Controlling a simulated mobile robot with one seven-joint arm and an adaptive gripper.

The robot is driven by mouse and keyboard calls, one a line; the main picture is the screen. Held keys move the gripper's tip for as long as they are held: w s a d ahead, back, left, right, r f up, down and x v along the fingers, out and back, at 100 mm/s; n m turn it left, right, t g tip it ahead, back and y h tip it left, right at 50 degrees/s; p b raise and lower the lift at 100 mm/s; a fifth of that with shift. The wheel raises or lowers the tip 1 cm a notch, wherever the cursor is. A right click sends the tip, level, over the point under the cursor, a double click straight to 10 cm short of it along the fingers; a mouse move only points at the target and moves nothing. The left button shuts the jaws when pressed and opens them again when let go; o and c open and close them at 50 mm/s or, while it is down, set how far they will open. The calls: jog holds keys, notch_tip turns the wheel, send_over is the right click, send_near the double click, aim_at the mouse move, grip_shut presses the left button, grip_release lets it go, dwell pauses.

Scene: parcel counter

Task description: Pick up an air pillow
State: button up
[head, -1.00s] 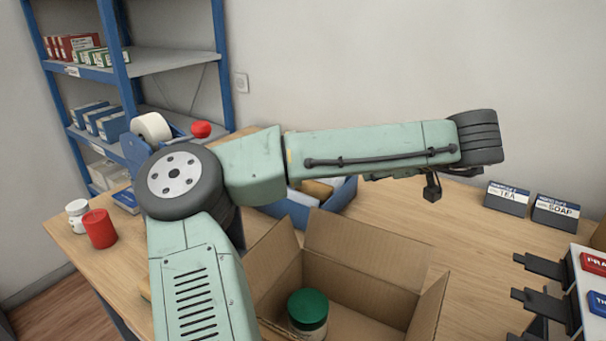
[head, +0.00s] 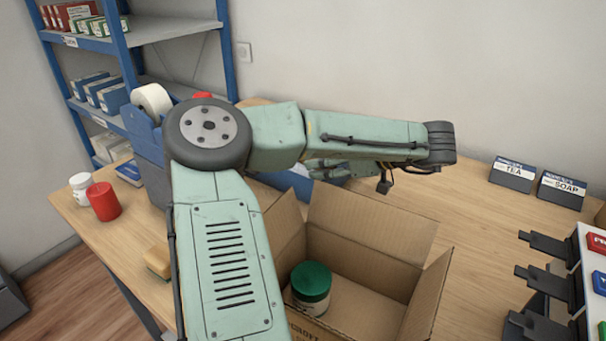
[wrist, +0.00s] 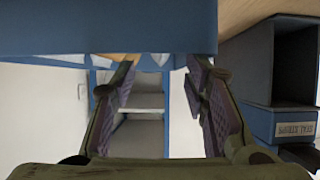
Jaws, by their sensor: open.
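No air pillow can be clearly made out in either view. A blue bin (head: 290,190) stands behind the cardboard box, and my arm covers most of it and its contents. My gripper (head: 335,169) is partly hidden by my forearm in the head view, near the bin and pointing left. In the wrist view my gripper (wrist: 160,78) is open, with nothing between its fingers. A wide blue surface, probably the bin's wall, fills the top of the wrist view close to the fingertips.
An open cardboard box (head: 365,255) holds a green-lidded jar (head: 311,285). A grey seal-station unit (wrist: 295,125) is close in the wrist view.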

jog(key=p+x, duration=0.2)
jog(key=x, duration=0.1)
jog(key=shift+w+a+f, duration=0.1)
jog(key=shift+a, duration=0.3)
jog(key=shift+w+a+f, duration=0.15)
jog(key=shift+a+f, duration=0.1)
jog(key=shift+f, duration=0.15)
jog(key=c, duration=0.5)
jog(key=shift+r, duration=0.1)
